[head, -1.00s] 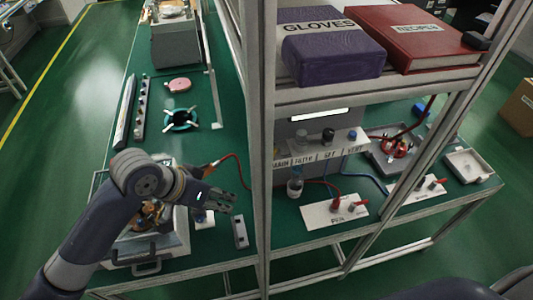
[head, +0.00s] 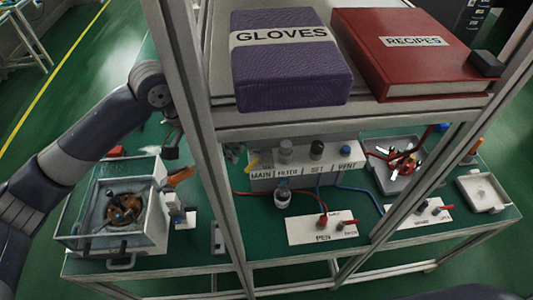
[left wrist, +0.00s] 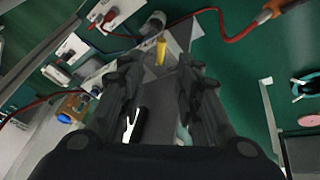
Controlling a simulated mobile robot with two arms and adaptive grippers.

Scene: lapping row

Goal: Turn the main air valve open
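The main air valve has a yellow handle (head: 253,162) above the MAIN label, at the left end of the white valve panel (head: 318,155). In the left wrist view the yellow handle (left wrist: 161,50) stands just beyond my fingertips, roughly between them. My left gripper (left wrist: 160,78) is open, with its dark fingers apart and nothing seen between them. In the head view the rack's post hides most of my left gripper (head: 236,153); a small part shows just left of the handle. Contact with the handle cannot be made out. My right gripper is not in view.
The rack's metal post (head: 200,130) stands in front of the panel's left side. A shelf above holds a purple GLOVES box (head: 288,75) and a red RECIPES book (head: 410,60). Knobs and a red hose (head: 250,192) are close by. An open-topped machine (head: 115,210) stands at left.

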